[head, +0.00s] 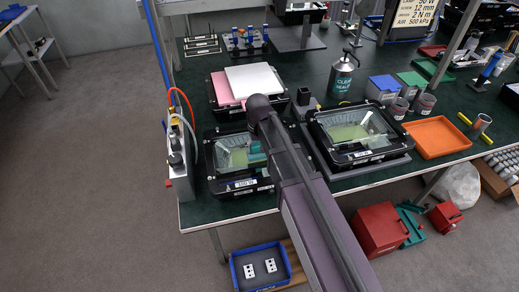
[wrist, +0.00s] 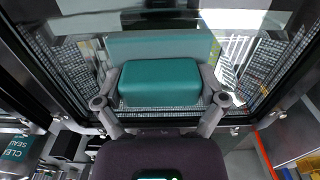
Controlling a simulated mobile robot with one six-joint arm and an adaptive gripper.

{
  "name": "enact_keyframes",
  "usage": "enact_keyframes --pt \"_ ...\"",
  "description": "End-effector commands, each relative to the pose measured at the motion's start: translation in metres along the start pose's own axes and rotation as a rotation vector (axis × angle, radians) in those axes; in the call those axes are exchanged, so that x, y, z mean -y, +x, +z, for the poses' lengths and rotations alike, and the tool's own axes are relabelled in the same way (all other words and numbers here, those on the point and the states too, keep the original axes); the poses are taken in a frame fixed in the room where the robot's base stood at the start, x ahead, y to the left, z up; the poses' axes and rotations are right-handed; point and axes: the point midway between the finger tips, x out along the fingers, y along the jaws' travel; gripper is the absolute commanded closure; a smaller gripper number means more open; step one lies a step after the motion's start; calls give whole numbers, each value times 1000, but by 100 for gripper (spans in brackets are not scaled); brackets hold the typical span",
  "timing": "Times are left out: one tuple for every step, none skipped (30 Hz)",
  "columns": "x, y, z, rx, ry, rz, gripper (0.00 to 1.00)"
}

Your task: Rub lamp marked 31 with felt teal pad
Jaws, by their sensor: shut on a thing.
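The teal felt pad (wrist: 160,84) is a block held between the two fingers of my gripper (wrist: 160,78), which is shut on it. It is over the glass of the left lamp (head: 240,186), and its reflection shows in that glass in the wrist view. I cannot tell whether the pad touches the glass. In the head view the pad (head: 257,152) shows beside my arm, which covers part of this lamp's right side. A second lamp (head: 375,158) stands to its right, with clear glass. Both carry white front labels, too small to read surely.
A grey unit (head: 180,165) with a red hose stands left of the left lamp. A pump bottle (head: 343,75) stands behind the right lamp. A white board (head: 254,78) and pink board lie on a housing behind. An orange tray (head: 437,138) is at the right.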

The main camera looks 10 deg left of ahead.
Motion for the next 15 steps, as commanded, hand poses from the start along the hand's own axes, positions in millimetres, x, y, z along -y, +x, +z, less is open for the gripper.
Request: enact_keyframes --pt "0 1 -5 0 0 0 54" --pt "0 1 -7 0 0 0 54" --pt "0 1 -10 0 0 0 54" --pt "0 1 -12 0 0 0 54" --pt "0 1 -14 0 0 0 54" --pt "0 2 -16 0 0 0 54" --pt "0 2 -18 -1 0 0 54" --pt "0 2 -20 -1 0 0 54" --pt "0 2 -23 -1 0 0 54" --pt "-1 2 -24 -1 0 0 54" --pt "-1 2 -26 -1 0 0 54" --pt "-1 2 -27 -1 0 0 54" --pt "-1 2 -28 -2 0 0 54" --pt "-1 3 -28 -2 0 0 54" --pt "-1 3 -29 -2 0 0 54"
